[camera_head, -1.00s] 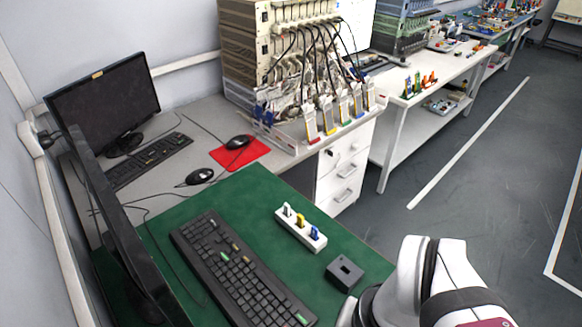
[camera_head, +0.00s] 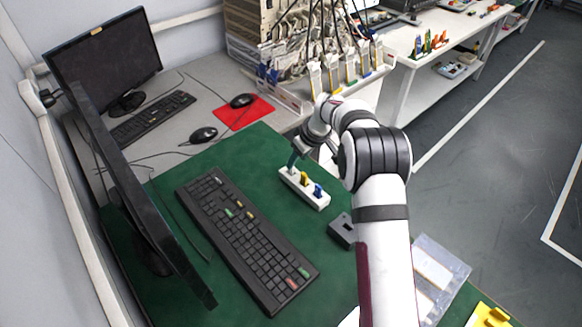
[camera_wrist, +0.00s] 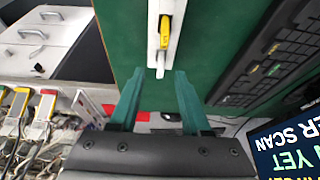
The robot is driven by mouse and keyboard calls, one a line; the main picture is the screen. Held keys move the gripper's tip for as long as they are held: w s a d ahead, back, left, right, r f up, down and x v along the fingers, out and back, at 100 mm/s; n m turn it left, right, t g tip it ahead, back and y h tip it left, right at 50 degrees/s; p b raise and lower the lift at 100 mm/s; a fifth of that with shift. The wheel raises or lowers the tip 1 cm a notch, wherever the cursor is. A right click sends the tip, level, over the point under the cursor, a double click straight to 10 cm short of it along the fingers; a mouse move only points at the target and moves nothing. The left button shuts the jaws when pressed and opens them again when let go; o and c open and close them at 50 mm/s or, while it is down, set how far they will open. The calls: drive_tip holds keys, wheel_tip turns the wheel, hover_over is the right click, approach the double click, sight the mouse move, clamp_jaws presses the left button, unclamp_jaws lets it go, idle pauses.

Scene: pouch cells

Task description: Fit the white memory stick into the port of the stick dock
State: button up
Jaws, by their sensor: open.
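The white memory stick (camera_wrist: 160,66) stands in the white holder block (camera_wrist: 154,20), at the end nearest my gripper in the wrist view. My gripper (camera_wrist: 158,74) is open, its two teal fingers on either side of the white stick with gaps visible. In the head view my gripper (camera_head: 294,160) is over the far left end of the holder block (camera_head: 290,179) and mostly hides the white stick. The stick dock (camera_head: 342,230) is a small dark grey box on the green mat, right of and nearer than the holder; its port is not clear here.
A yellow stick (camera_head: 304,178) and a blue stick (camera_head: 318,190) stand in the same block. A black keyboard (camera_head: 245,240) lies left on the green mat (camera_head: 215,165). A rack with cables stands behind. A clear tray (camera_head: 432,268) is at the lower right.

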drive_tip(key=x, duration=0.5)
drive_tip(key=shift+w+a+f, duration=0.2)
drive_tip(key=shift+w+a, duration=0.05)
drive_tip(key=shift+a, duration=0.15)
clamp_jaws()
